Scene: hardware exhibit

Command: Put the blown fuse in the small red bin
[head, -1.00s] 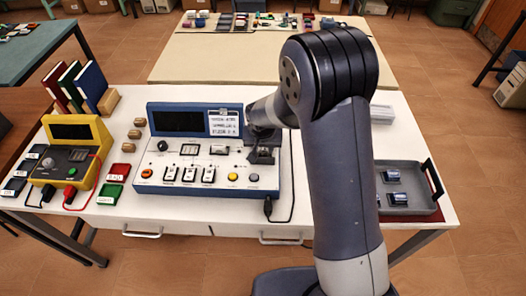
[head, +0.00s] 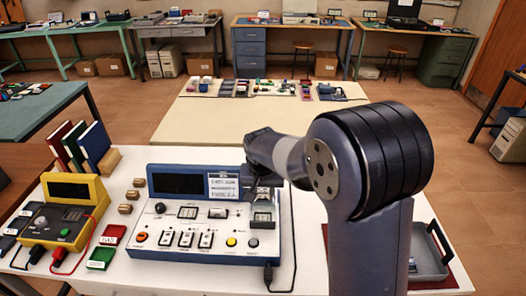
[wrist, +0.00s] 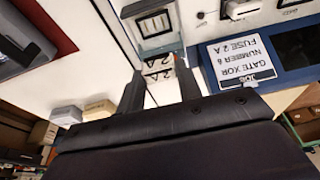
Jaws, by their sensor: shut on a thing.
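My gripper (wrist: 161,72) is shut on a small piece marked "2 A", which I take to be the blown fuse (wrist: 158,66); its state cannot be read. In the head view my gripper (head: 263,186) is low over the right end of the blue-framed tester, at its fuse holder (head: 262,216). The holder also shows just beyond the fingertips in the wrist view (wrist: 152,22). I cannot tell whether the fuse is clear of it. The small red bin (head: 113,234) stands left of the tester, beside a green bin (head: 101,258).
The tester (head: 200,250) has switches, a dark screen and a fuse card (head: 223,186). A yellow meter (head: 75,190) with leads stands at the left. Wooden blocks (head: 130,208) lie between. A grey tray (head: 432,262) at the right is partly hidden by my arm.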

